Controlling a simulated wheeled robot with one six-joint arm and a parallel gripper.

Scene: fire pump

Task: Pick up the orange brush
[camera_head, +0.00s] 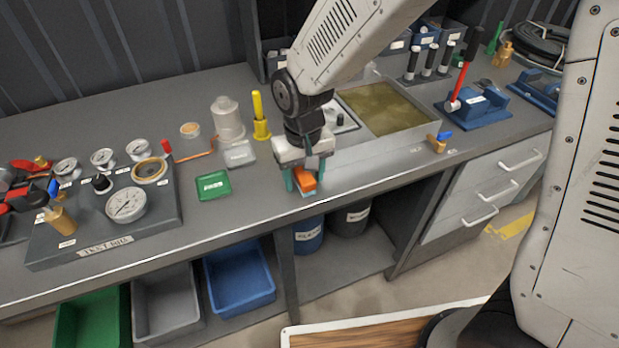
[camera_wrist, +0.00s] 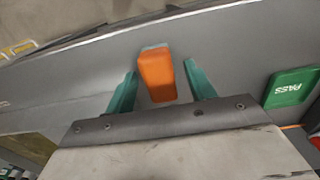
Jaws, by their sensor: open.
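The orange brush (camera_head: 305,180) is at the front edge of the grey workbench, below my gripper (camera_head: 304,184). In the wrist view the orange brush (camera_wrist: 157,75) shows as an orange block with a pale grey end. It lies between the two green fingers of my gripper (camera_wrist: 160,88), with a visible gap on both sides. The gripper is open and points down over the bench. Whether the fingers reach down to the bench surface is hard to tell. Part of the brush is hidden behind the gripper in the head view.
A green PASS tray (camera_head: 213,185) lies left of the gripper. A yellow stand (camera_head: 260,118) and a clear box (camera_head: 239,154) are close behind on the left. A sink-like tray (camera_head: 388,108) is behind right. The test rig (camera_head: 105,215) fills the bench's left.

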